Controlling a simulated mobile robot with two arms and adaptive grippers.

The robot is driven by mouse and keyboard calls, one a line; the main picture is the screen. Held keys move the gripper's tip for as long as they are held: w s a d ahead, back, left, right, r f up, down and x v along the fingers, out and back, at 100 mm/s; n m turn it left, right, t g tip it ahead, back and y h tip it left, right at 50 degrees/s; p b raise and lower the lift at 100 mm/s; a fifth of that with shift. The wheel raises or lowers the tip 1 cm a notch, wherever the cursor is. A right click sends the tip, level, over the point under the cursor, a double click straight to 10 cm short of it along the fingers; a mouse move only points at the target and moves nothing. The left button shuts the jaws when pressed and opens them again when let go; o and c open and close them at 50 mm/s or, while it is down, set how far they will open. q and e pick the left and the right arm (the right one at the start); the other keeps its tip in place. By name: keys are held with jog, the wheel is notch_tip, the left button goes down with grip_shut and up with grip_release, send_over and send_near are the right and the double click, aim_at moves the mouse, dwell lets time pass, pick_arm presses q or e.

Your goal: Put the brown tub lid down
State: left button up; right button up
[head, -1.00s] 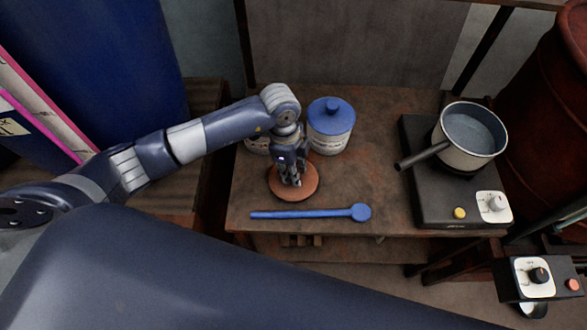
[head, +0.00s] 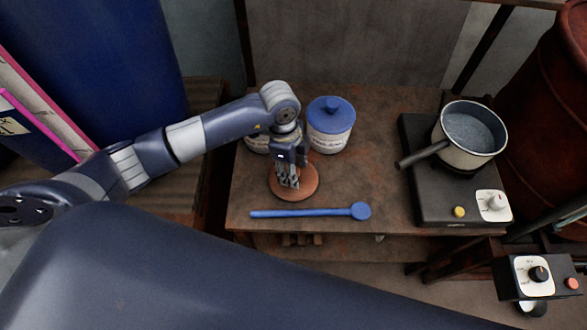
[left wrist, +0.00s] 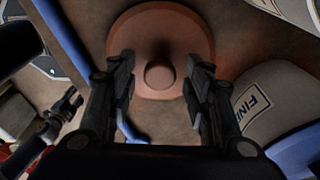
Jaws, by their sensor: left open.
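The brown tub lid (head: 308,186) lies flat on the table, behind the blue spoon in the head view. In the left wrist view the lid (left wrist: 185,30) shows its round knob facing up. My left gripper (head: 289,183) is over the lid, pointing down. In the left wrist view its two fingers (left wrist: 161,85) stand apart on either side of the knob, with gaps visible. A pale tub (head: 257,143) stands behind the gripper, partly hidden by my arm.
A white tub with a blue lid (head: 331,123) stands close behind the lid. The blue spoon (head: 310,212) lies along the table's front. A hot plate (head: 432,197) with a pot (head: 469,134) stands at the right. The table between the spoon and hot plate is clear.

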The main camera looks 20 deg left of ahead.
pick_arm(q)
notch_tip(320, 180, up, 11)
jog(key=a, duration=0.1)
jog(key=shift+a, duration=0.15)
jog(key=shift+s+f, duration=0.1)
dwell(0.5)
